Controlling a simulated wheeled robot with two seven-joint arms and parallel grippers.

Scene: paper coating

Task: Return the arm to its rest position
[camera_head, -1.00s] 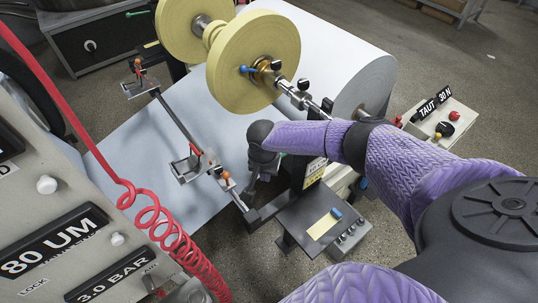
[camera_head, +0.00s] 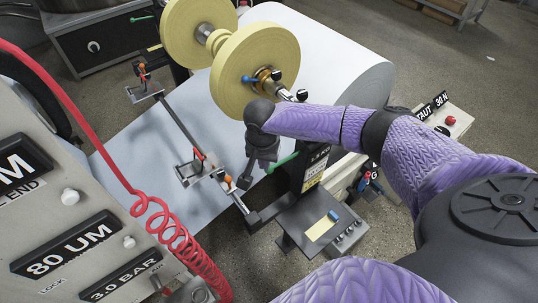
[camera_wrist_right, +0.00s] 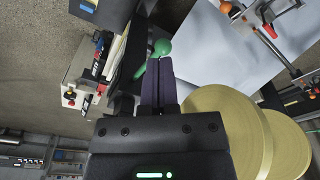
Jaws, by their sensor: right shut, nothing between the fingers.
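My right arm, with a purple sleeve, comes in from the right in the head view. Its gripper (camera_head: 246,181) points down beside the dark post at the end of the rail. In the right wrist view the two dark fingers (camera_wrist_right: 158,88) lie together with nothing between them. A green lever (camera_head: 283,162) on the post is to the right of the gripper. Its green knob (camera_wrist_right: 164,48) shows just beyond the fingertips in the wrist view; I cannot tell whether they touch. My left gripper is not in view.
Yellow rolls (camera_head: 256,70) on a shaft and a large white paper roll (camera_head: 345,75) stand behind the arm. A small grey control stand (camera_head: 296,232) is below the gripper. A red coiled hose (camera_head: 160,222) hangs at the left by a labelled panel (camera_head: 60,180).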

